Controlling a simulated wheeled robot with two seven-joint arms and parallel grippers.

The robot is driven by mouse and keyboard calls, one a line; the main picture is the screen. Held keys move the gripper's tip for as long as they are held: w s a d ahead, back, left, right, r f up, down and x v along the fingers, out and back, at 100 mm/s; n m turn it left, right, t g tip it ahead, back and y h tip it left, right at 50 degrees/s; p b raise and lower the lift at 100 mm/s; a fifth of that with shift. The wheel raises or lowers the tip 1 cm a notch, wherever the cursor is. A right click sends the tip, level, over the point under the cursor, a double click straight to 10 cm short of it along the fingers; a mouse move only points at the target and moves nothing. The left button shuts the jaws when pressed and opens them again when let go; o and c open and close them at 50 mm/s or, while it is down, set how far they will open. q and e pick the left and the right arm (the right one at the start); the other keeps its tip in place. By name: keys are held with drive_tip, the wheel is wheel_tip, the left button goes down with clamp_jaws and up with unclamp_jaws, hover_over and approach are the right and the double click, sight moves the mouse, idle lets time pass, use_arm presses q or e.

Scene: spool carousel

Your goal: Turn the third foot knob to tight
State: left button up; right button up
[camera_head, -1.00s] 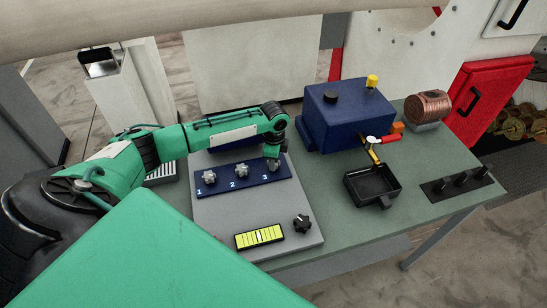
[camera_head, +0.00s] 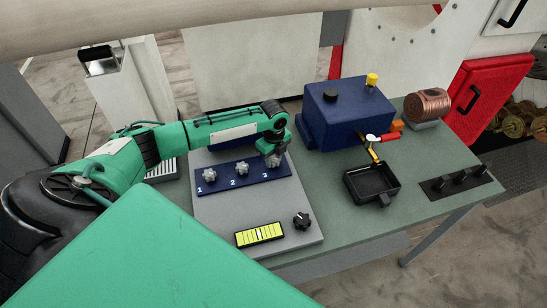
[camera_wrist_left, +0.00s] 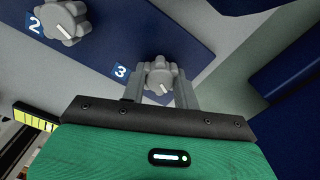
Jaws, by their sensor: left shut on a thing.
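The third foot knob (camera_wrist_left: 158,78) is a grey lobed knob beside the label 3 on a blue strip (camera_head: 224,180). In the left wrist view it sits between the two fingers of my left gripper (camera_wrist_left: 160,88), which is shut on it. A white pointer line on the knob slants toward lower right. In the head view my left gripper (camera_head: 274,158) covers most of this knob. Knobs 1 (camera_head: 208,175) and 2 (camera_head: 241,168) stand on the same strip; knob 2 also shows in the left wrist view (camera_wrist_left: 65,20). My right gripper is not in view.
The grey panel (camera_head: 225,215) carries a yellow gauge (camera_head: 259,235) and a black dial (camera_head: 302,221). To the right are a blue box (camera_head: 345,118), a black tray (camera_head: 384,190), a copper spool (camera_head: 430,104) and a black switch strip (camera_head: 460,183).

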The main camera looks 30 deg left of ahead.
sight(274, 158)
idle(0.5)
use_arm(q)
drive_tip(key=o, duration=1)
wheel_tip(274, 158, up, 14)
drive_tip(key=b, duration=0.4)
drive_tip(key=shift+f, duration=0.1)
